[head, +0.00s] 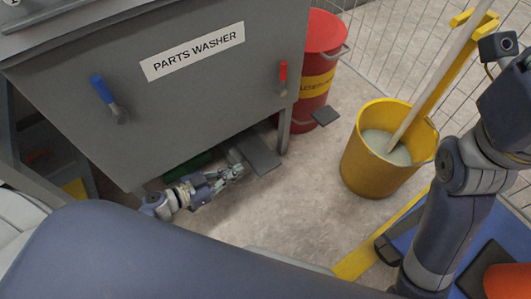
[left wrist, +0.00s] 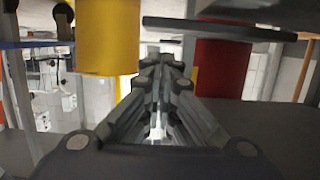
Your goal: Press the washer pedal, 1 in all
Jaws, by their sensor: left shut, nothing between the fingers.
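The grey parts washer (head: 190,85) stands at the upper left in the head view, with a white label on its front. A flat dark grey pedal (head: 258,154) lies low at its foot, beside the right front leg. My left gripper (head: 238,170) is shut and empty, low over the floor just left of and in front of this pedal. I cannot tell whether it touches it. In the left wrist view the closed fingers (left wrist: 160,75) point toward a dark flat plate (left wrist: 218,28); I cannot tell which pedal that is. My right gripper is out of view.
A red waste can (head: 318,65) with its own small pedal (head: 326,117) stands right of the washer. A yellow mop bucket (head: 375,165) stands further right. The washer has a blue handle (head: 103,90) and a red handle (head: 283,77). Floor between washer and bucket is clear.

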